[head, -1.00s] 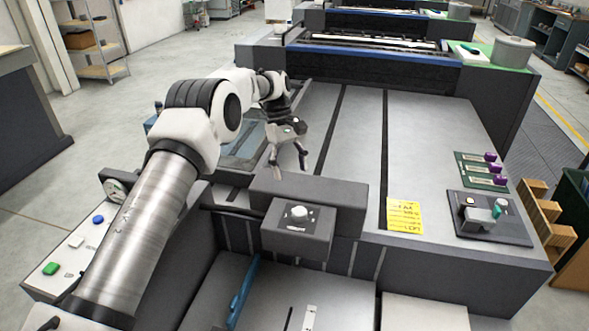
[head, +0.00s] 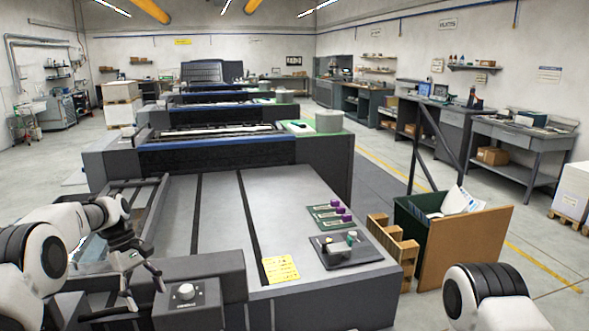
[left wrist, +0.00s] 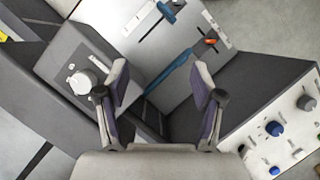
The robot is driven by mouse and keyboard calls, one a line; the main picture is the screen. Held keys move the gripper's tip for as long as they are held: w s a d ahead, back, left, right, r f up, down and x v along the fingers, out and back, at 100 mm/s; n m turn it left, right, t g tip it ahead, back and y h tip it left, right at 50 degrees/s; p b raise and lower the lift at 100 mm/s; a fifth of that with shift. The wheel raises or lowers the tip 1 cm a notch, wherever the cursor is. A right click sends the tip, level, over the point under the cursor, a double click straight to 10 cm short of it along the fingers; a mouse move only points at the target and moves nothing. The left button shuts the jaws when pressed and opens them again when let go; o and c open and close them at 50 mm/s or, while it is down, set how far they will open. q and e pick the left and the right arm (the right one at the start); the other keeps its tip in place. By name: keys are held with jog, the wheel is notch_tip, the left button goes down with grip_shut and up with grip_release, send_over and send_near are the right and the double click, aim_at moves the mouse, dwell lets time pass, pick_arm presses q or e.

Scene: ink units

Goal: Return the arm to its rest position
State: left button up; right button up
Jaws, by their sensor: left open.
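My left gripper (head: 145,296) is at the lower left of the head view, near the grey box with a white knob (head: 186,291) at the press's near edge. Its two fingers are apart with nothing between them. In the left wrist view the open fingers (left wrist: 160,88) show above the grey unit, with the knob (left wrist: 84,82) to their left. My left arm comes in from the left edge, bent. Of my right arm, only a white and black link shows at the lower right; its gripper is out of view.
A wooden rack (head: 391,243) and a green bin (head: 420,208) stand right. A blue tool (left wrist: 174,73) lies below the left gripper.

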pick_arm(q)
jog(key=s+d+f+m+g+y+b, duration=0.15)
jog(key=s+d+f, duration=0.25)
jog(key=s+f, duration=0.75)
jog(key=s+d+f+m+g+p, duration=0.1)
jog(key=s+d+f+g, duration=0.25)
jog(key=s+f, duration=0.75)
jog(key=s+d+f+m+t+y, duration=0.1)
jog(key=s+f+m+t, duration=0.15)
jog(key=s, duration=0.85)
jog(key=s+d+f+m+t+y, duration=0.1)
jog(key=s+f+m+t, duration=0.2)
jog(key=s, duration=0.7)
jog(key=w+m+t, duration=0.1)
jog(key=w, duration=0.1)
jog(key=w+m+t, duration=0.1)
jog(key=w+m, duration=0.1)
jog(key=shift+w+f+b, duration=0.1)
jog(key=shift+w+b, duration=0.2)
jog(key=shift+b, duration=0.1)
pick_arm(e)
jog(key=shift+w+f, duration=0.35)
jog(key=shift+f, duration=0.45)
